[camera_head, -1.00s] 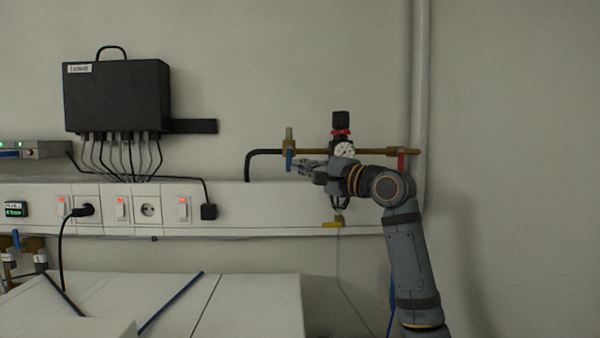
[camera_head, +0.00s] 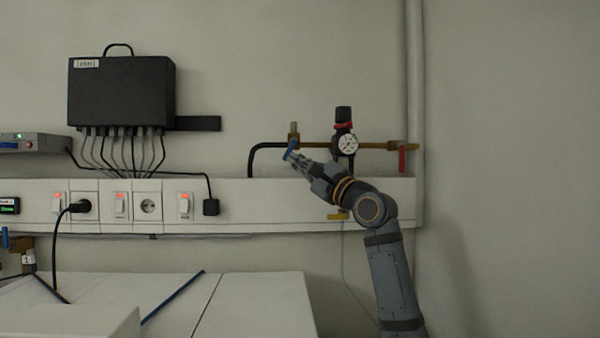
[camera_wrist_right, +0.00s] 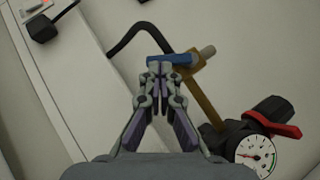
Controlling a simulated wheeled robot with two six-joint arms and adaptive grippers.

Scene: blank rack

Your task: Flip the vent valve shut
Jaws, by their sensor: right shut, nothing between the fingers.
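A small valve with a blue lever (camera_head: 289,150) sits at the left end of the brass pipe (camera_head: 378,146). The lever slants down to the left. My right gripper (camera_head: 294,161) is just below and right of it, shut and empty, pointing up-left. In the right wrist view the fingertips (camera_wrist_right: 160,68) are together at the blue lever (camera_wrist_right: 170,59), which lies across in front of them; I cannot tell whether they touch. A red lever (camera_head: 402,158) hangs down at the pipe's right end. A yellow handle (camera_head: 338,216) is lower, partly behind my arm. No label shows which is the vent valve.
A regulator with a black knob and white gauge (camera_head: 347,144) is close above my right wrist. A white socket trunking (camera_head: 235,195) runs along the wall below. A black box (camera_head: 120,95) with several cables hangs at the left. The wall at the right is clear.

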